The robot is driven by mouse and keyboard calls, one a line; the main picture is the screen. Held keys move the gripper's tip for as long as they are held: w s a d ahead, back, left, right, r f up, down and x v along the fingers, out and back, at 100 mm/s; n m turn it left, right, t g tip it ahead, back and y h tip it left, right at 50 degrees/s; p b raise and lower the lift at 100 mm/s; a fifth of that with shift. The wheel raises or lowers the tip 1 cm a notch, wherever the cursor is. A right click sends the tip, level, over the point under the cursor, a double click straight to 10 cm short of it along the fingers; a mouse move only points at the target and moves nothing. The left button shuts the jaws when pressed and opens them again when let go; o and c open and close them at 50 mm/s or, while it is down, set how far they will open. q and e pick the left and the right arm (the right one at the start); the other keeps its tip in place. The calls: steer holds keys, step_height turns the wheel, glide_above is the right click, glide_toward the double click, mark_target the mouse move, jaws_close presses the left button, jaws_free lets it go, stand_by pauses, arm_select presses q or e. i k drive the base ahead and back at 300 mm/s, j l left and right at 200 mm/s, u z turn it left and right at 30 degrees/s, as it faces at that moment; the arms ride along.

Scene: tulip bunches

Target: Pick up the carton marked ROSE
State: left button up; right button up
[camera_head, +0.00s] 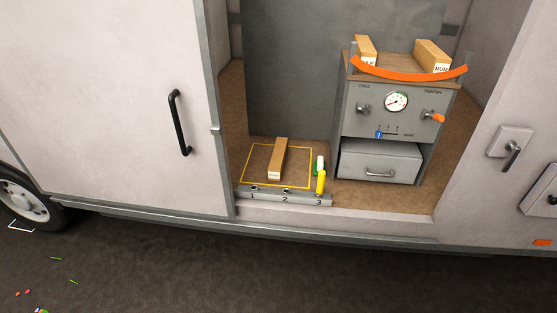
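Three cardboard cartons stand inside an open van bay. One carton (367,47) is at the left on top of a grey cabinet; its white label is partly covered by an orange strap (400,76), and I cannot read it in full. A second carton (432,54) is at the right on the cabinet top, with a label that seems to begin MUM. A third carton (277,158) lies on the bay floor within a yellow outline; its label is too small to read. Neither of my grippers is in view.
The grey cabinet (350,117) has a dial (396,102), knobs, a slider and a drawer (380,162). A rail (271,197) numbered 1, 2, 3 runs along the bay's front, with yellow (321,182) and green (319,163) items near 3. The van door (110,95) is left of the opening.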

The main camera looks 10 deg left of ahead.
mark_target(275, 169)
steer(key=i+j+u, duration=0.45)
steer(key=i+j, duration=1.05)
steer(key=i, duration=0.05)
